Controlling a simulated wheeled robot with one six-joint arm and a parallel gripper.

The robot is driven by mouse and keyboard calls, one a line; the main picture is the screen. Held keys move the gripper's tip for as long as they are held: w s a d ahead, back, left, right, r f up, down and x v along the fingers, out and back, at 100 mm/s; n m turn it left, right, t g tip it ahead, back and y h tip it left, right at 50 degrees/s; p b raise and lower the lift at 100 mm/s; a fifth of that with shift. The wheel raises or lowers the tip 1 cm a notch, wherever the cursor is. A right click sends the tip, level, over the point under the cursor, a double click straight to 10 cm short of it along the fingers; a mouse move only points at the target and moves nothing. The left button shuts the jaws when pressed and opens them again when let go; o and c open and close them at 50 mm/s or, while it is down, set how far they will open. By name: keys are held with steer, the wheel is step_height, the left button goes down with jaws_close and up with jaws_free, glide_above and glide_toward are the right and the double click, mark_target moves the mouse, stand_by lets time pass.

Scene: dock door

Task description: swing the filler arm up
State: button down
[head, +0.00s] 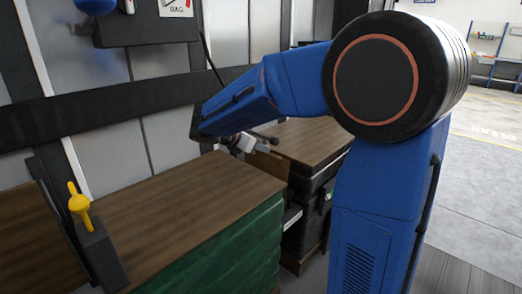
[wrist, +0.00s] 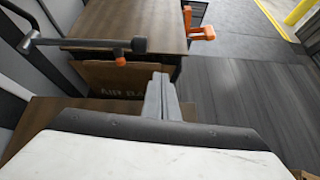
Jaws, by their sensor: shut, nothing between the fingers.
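The filler arm (wrist: 85,42) shows in the wrist view as a thin, roughly level bar at the upper left, with a dark knob at its right end. In the head view its dark knobbed end (head: 270,140) shows just right of my gripper; the rest is hidden behind my arm. My gripper (wrist: 160,85) is shut and empty, its fingers side by side. In the wrist view the fingertips appear below and right of the knob, with a visible gap. In the head view my gripper (head: 243,143) is small and partly hidden by my arm.
A brown bag (wrist: 125,85) with printed lettering stands between two wood-topped loads (head: 180,205) (head: 315,140). A yellow lever (head: 79,203) stands at the left. Orange handles (wrist: 202,33) show at the far load's edge. A dark wall box (head: 150,28) hangs above. Open floor (wrist: 240,90) lies right.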

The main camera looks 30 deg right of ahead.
steer(key=shift+w+a+r+n+t+h, duration=0.1)
steer(key=shift+w+a+n+h, duration=0.15)
steer(key=shift+w, duration=0.25)
steer(key=shift+w+a+n+t+h, duration=0.1)
steer(key=shift+w+a+n+h, duration=0.05)
steer(key=shift+w+a, duration=0.35)
steer(key=shift+w+a+r+n+t+h, duration=0.1)
steer(key=shift+w+a+n+h, duration=0.1)
steer(key=shift+w, duration=0.35)
steer(key=shift+d+f, duration=0.1)
steer(key=x, duration=0.9)
steer(key=shift+w+d+f, duration=0.15)
steer(key=shift+d+f, duration=0.05)
steer(key=shift+d, duration=0.15)
